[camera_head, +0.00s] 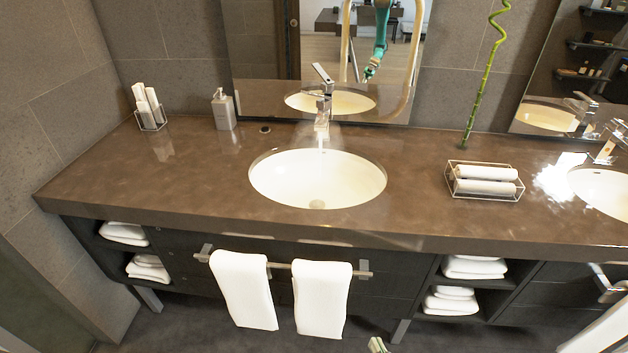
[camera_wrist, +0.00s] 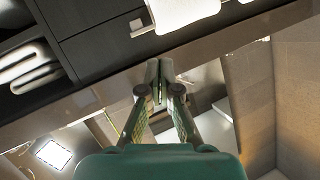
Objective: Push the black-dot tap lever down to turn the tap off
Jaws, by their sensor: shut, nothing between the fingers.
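The tap (camera_head: 323,108) stands behind the middle basin, with its lever (camera_head: 322,74) tilted up. A thin water stream (camera_head: 321,143) runs from its spout into the basin (camera_head: 318,178). I cannot make out a black dot on the lever. My gripper (camera_head: 378,345) shows only as a small tip at the bottom edge of the head view, low in front of the vanity and well apart from the tap. In the wrist view my gripper (camera_wrist: 159,72) is shut and empty, pointing towards the vanity front. The tap is not visible in the wrist view.
A soap bottle (camera_head: 223,110), towel holder (camera_head: 149,107), towel tray (camera_head: 484,181) and bamboo stalk (camera_head: 484,85) stand on the counter (camera_head: 190,185). Towels (camera_head: 245,290) hang on a front rail. A second tap (camera_head: 608,142) is at right. The mirror (camera_head: 412,65) reflects my arm.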

